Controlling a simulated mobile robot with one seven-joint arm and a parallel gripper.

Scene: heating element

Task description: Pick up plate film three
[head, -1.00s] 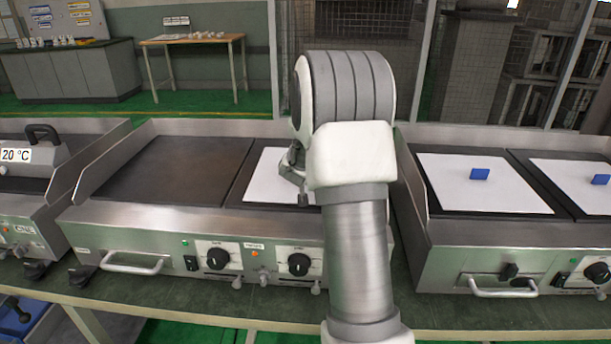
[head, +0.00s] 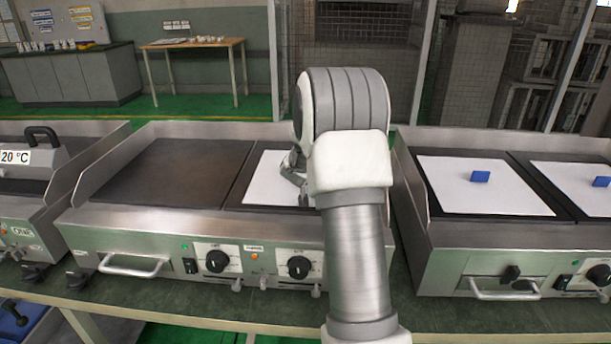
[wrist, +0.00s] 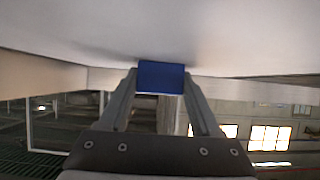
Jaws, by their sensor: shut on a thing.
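A white plate film (head: 262,188) with square edges lies on the right-hand dark plate of the middle griddle. My arm hides its right part. My gripper (head: 303,202) is at this film, half hidden behind my own arm. In the wrist view my gripper (wrist: 160,75) is shut on a blue tab (wrist: 161,80), with one finger on each side. The white film (wrist: 90,28) fills the upper part of that view, next to the tab. In the head view the held tab is hidden. No number is readable on any film.
The right griddle (head: 430,250) bears two more white films, a near one (head: 470,195) and one at the right edge (head: 572,172), each with a blue tab. The middle griddle's left plate (head: 170,170) is bare. Raised metal walls separate the griddles. A lidded device (head: 40,160) stands at left.

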